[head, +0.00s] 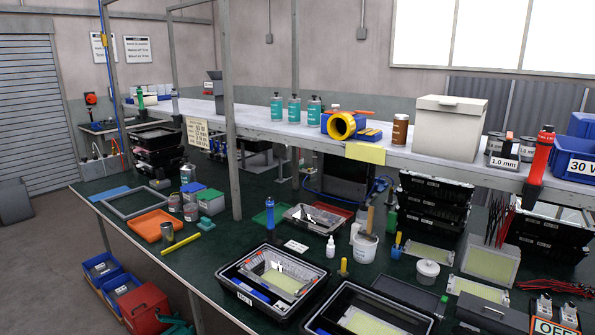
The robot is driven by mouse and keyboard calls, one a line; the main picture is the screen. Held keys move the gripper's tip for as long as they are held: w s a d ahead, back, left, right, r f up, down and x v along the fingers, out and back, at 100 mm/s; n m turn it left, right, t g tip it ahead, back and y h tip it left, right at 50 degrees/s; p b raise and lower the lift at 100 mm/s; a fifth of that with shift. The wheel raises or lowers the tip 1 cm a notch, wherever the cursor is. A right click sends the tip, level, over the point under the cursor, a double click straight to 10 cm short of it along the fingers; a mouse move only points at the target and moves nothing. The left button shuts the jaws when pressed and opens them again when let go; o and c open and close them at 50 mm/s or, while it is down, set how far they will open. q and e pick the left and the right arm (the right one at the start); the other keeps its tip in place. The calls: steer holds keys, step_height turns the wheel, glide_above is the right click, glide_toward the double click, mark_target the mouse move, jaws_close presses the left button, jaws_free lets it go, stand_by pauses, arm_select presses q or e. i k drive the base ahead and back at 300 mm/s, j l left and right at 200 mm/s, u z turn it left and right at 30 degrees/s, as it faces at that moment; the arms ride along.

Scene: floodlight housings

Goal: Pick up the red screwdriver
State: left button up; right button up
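I cannot make out a red screwdriver for certain. A red upright cylinder with a dark lower end (541,152) stands at the right end of the upper shelf; I cannot tell whether it is a tool or a bottle. Small upright tools with coloured handles stand on the green bench top, one with a yellow and blue handle (397,243) and one with a yellow handle (343,267). Neither of my grippers shows in the head view.
The green bench top (205,262) is crowded with black trays (238,290), an orange tray (156,226) and a white bucket (365,246). A shelf (260,124) with posts runs above it. A red box (145,306) stands low at the front left. Open floor (40,265) lies left.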

mark_target(545, 140)
steer(key=z, duration=1.45)
